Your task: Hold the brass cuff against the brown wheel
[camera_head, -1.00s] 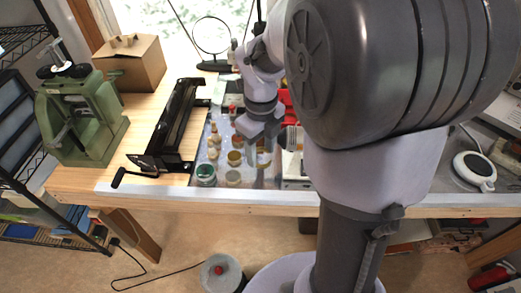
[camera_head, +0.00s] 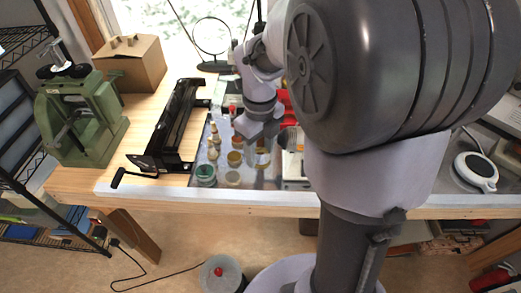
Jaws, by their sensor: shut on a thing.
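My gripper (camera_head: 257,150) points down over the grey mat in the middle of the bench. It is shut on a small yellowish thing at its fingertips, which I take to be the brass cuff (camera_head: 262,150); the fingers hide much of it. Several small round pieces in yellow and brown tones stand on the mat just left of the gripper. One brownish round piece (camera_head: 234,159) is close to the fingers. I cannot tell whether any of these is the brown wheel, or whether the cuff touches anything.
A green-lidded jar (camera_head: 205,172) stands at the mat's front left. A black metal tool (camera_head: 172,130) with a crank, a green machine (camera_head: 82,120) and a cardboard box (camera_head: 130,62) are farther left. Red things stand behind the gripper. My arm hides the bench's right middle.

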